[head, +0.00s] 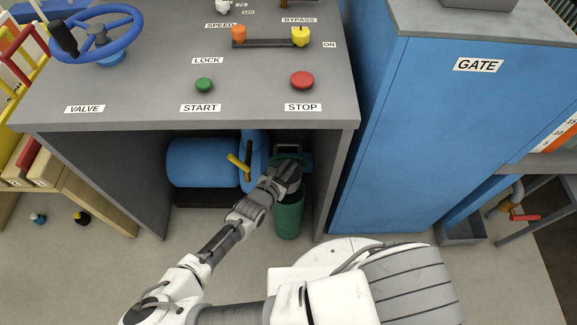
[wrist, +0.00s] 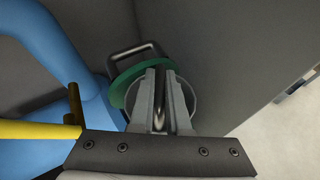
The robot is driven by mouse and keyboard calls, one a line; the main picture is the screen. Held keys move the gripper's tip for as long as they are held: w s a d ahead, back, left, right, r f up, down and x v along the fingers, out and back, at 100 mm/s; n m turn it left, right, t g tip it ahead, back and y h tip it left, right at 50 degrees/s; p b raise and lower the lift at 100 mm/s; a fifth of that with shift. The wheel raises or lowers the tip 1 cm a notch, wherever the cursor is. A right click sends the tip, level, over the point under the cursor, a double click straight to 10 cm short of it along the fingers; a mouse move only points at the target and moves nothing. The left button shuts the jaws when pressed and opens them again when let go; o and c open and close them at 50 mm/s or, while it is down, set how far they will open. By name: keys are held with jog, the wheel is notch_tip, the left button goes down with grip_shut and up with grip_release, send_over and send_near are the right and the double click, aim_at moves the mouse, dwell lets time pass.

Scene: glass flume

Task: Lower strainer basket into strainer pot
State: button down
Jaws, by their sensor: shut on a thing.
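The green strainer pot (head: 289,217) stands upright on the floor under the console, below my gripper (head: 291,168). In the wrist view my gripper (wrist: 161,72) is shut on a thin metal bail, which I take as the handle of the strainer basket (wrist: 190,98). The basket's round grey rim shows partly behind the fingers. A dark green disc (wrist: 119,88) with a dark handle (wrist: 132,57) is beside the fingers, perhaps the pot's lid. My fingers and wrist hide much of the basket and pot mouth. I cannot tell how deep the basket sits.
A blue pump body (head: 203,162) and a yellow lever (head: 238,162) are close to the left of my gripper. The console top (head: 150,80) overhangs, and its side panel (head: 338,180) stands close on the right. Open floor lies in front.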

aim_at(288, 181)
jog(key=shift+p, duration=0.4)
jog(key=shift+f+b, duration=1.7)
jog(key=shift+f, duration=1.2)
jog(key=shift+n+p, duration=0.3)
jog(key=shift+p, duration=0.65)
jog(key=shift+f+b, duration=3.05)
jog(key=shift+f, duration=1.85)
jog(key=c, duration=0.8)
grip_release()
jog(key=shift+s, duration=0.1)
